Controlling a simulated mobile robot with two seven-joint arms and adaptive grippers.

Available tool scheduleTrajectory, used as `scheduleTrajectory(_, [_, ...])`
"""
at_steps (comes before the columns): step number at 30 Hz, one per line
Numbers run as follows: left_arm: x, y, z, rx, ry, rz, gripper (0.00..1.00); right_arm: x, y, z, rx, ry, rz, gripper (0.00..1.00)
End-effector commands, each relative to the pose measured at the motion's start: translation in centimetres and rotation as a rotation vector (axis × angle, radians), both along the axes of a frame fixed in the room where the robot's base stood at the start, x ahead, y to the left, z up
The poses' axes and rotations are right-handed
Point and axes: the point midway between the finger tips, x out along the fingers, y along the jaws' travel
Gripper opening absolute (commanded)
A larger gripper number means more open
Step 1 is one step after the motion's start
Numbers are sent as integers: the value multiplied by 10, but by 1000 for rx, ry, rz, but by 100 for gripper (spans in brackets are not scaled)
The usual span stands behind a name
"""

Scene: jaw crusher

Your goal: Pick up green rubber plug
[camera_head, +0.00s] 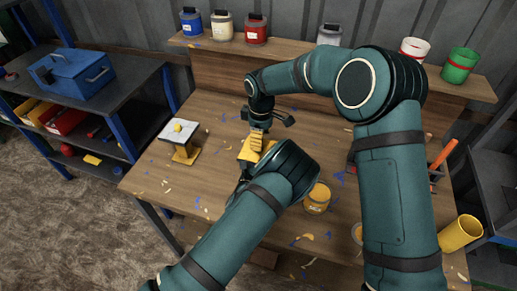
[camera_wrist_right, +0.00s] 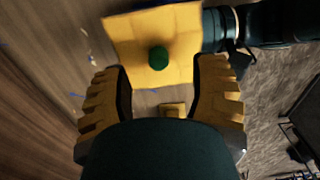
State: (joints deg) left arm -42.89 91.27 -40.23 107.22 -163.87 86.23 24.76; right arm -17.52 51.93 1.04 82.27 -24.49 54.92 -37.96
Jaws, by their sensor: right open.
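The green rubber plug (camera_wrist_right: 158,57) shows in the right wrist view as a small dark green disc on a yellow block (camera_wrist_right: 180,25). My right gripper (camera_wrist_right: 160,72) is open, with its yellow ridged fingers on either side of the plug in that view and nothing visible between them. In the head view the right gripper (camera_head: 257,141) points down over the yellow block (camera_head: 243,155) on the bench, and the plug is hidden. My left arm reaches in from the bottom left close to the block; its fingers are hidden behind its wrist.
The wooden bench (camera_head: 150,180) has scattered chips. A yellow stand with a pale top (camera_head: 178,133) is at left, a yellow tin (camera_head: 317,197) at right front. Tins, including a red one (camera_head: 255,30), line the raised back shelf. A blue toolbox (camera_head: 70,72) sits on the left rack.

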Motion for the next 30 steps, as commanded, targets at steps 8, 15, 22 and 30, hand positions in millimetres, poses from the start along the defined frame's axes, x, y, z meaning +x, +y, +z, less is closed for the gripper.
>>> scheduleTrajectory(8, [0,0,0,0,0,0,2,5,6,-38,-1,3,0,59])
scheduleTrajectory(15, [0,0,0,0,0,0,2,5,7,-49,0,0,1,59])
scheduleTrajectory(22, [0,0,0,0,-1,0,2,5,7,-49,0,0,0,36])
scheduleTrajectory(30, [0,0,0,0,-1,0,2,5,7,-49,0,0,0,6])
